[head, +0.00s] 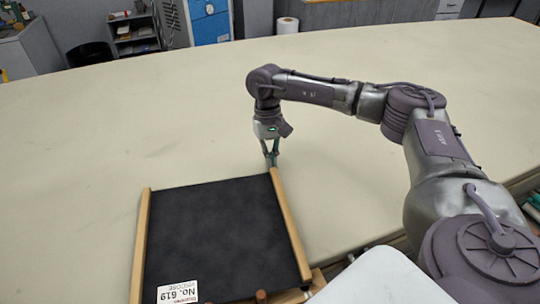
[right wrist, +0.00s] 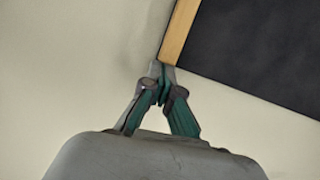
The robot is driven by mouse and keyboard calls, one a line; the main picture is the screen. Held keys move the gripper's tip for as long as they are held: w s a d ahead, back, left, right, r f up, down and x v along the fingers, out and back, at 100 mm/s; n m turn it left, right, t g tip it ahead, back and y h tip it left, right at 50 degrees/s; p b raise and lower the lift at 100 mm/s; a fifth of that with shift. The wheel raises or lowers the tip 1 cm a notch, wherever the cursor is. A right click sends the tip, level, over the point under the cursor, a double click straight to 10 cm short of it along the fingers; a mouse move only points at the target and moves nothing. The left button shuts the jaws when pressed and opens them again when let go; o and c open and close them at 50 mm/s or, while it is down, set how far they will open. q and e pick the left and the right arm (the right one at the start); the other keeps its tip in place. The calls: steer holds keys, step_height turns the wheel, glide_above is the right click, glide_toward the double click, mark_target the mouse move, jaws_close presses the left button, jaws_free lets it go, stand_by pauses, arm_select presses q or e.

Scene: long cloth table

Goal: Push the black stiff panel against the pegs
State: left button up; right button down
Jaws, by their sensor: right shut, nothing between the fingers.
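The black stiff panel (head: 215,235) lies flat near the front edge of the table, with a wooden strip along its left side and another (head: 289,225) along its right side. A white label reading "No. 619" sits at its near left corner. Brown round pegs (head: 261,296) show at its near edge, partly cut off by the frame. My right gripper (head: 272,165) is shut and empty at the far end of the right wooden strip. In the right wrist view its fingertips (right wrist: 161,68) are at the end of that strip, beside the panel (right wrist: 265,50). My left gripper is not in view.
The pale cloth table (head: 400,60) is clear beyond the panel and to both sides of it. A white surface (head: 375,280) is at the bottom right. Shelves (head: 133,33) and a blue cabinet stand behind the table.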

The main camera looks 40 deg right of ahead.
steer(key=shift+s+a, duration=0.1)
steer(key=shift+s, duration=0.3)
